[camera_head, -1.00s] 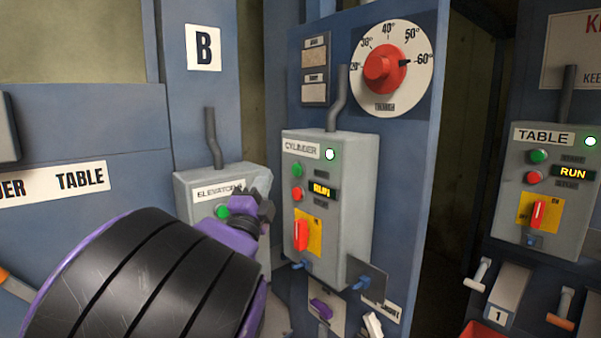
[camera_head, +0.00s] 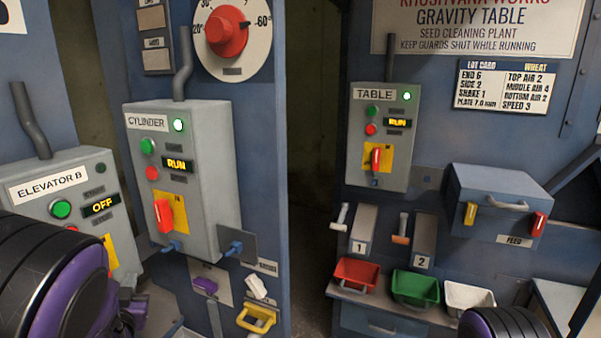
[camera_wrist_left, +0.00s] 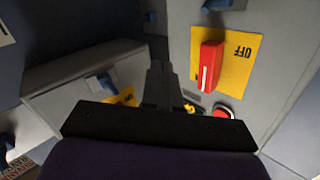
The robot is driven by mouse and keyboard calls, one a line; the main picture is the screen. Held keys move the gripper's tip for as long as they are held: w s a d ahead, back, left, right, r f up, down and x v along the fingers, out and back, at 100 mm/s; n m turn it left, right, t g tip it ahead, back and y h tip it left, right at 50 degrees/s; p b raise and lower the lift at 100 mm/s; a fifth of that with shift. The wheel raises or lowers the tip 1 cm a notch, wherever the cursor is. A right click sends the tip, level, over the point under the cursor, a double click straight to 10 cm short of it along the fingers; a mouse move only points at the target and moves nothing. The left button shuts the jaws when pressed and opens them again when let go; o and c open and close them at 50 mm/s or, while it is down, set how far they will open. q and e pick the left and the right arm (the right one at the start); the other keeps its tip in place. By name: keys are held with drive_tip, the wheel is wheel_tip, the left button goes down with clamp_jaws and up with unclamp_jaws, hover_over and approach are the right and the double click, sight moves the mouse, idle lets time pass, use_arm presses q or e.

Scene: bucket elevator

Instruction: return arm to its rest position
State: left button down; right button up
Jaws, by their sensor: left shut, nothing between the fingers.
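My left arm (camera_head: 55,285) shows at the lower left of the head view, black with purple parts. Its dark gripper (camera_head: 128,303) is in front of the elevator B box, below the cylinder box, and partly hidden by the arm. In the left wrist view the fingers (camera_wrist_left: 163,88) are shut with nothing between them. A red switch (camera_wrist_left: 208,66) on a yellow plate is just right of the fingertips in that view. A black and purple part of my right arm (camera_head: 505,326) shows at the bottom right edge; its gripper is out of view.
The elevator B box (camera_head: 62,197) reads OFF. The cylinder box (camera_head: 202,135) and table box (camera_head: 402,160) read RUN with green lamps lit. A dark gap separates the panels.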

use_arm(q)
drive_tip(key=s+d+f+n+g, duration=0.1)
drive_tip(key=s+f+n+g, duration=0.15)
drive_tip(key=f, duration=0.55)
drive_tip(key=s+d+f+n+g, duration=0.1)
drive_tip(key=s+f+g, duration=0.1)
drive_tip(key=s+f, duration=0.35)
drive_tip(key=s+d+f+n+g+h, duration=0.1)
drive_tip(key=s+f+g, duration=0.3)
drive_tip(key=s+f, duration=0.7)
drive_tip(key=s+d+f+n+g+h, duration=0.1)
drive_tip(key=s+d+f+g, duration=0.3)
drive_tip(key=s+f, duration=0.7)
drive_tip(key=s, duration=0.4)
drive_tip(key=shift+s+d+h+b, duration=0.25)
drive_tip(key=shift+h+b, duration=0.05)
drive_tip(key=shift+h, duration=0.1)
drive_tip(key=shift+w+f+n+g, duration=0.1)
drive_tip(key=shift+n+g, duration=0.15)
